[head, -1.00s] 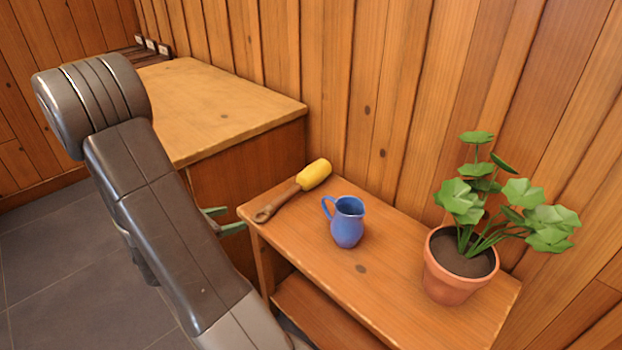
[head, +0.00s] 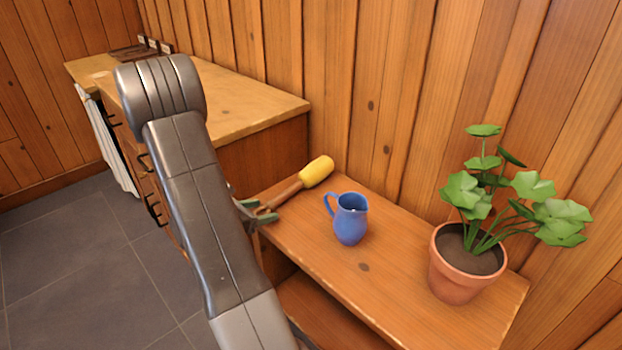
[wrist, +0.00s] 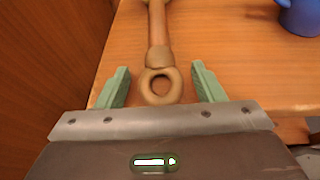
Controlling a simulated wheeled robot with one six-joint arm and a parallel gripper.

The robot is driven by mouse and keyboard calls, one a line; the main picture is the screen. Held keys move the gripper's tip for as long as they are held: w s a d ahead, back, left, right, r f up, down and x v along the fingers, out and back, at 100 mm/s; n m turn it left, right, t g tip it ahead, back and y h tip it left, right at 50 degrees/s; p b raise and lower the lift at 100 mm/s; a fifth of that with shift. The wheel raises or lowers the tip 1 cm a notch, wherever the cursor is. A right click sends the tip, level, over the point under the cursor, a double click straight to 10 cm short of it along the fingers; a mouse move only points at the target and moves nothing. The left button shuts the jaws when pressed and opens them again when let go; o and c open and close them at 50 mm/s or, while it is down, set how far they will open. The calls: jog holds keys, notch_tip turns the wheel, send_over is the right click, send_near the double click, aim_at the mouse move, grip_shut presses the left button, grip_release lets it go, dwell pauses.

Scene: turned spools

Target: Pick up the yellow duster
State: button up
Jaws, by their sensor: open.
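The yellow duster (head: 317,170) lies on the small wooden shelf table, its yellow head toward the wall and its brown handle toward my gripper. In the wrist view the handle (wrist: 157,58) ends in a ring that sits between the two green fingers of my gripper (wrist: 160,88). The fingers are open, with a gap on each side of the ring. In the head view my gripper (head: 258,212) is at the table's left edge, partly hidden by my arm, and it overlaps the handle's end. The duster's head is outside the wrist view.
A blue jug (head: 350,222) stands on the table (head: 390,275) to the right of the duster. A potted plant (head: 460,285) stands farther right. A taller wooden cabinet (head: 235,100) is to the left, and a plank wall is behind.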

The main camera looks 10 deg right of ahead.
jog(key=c, duration=1.1)
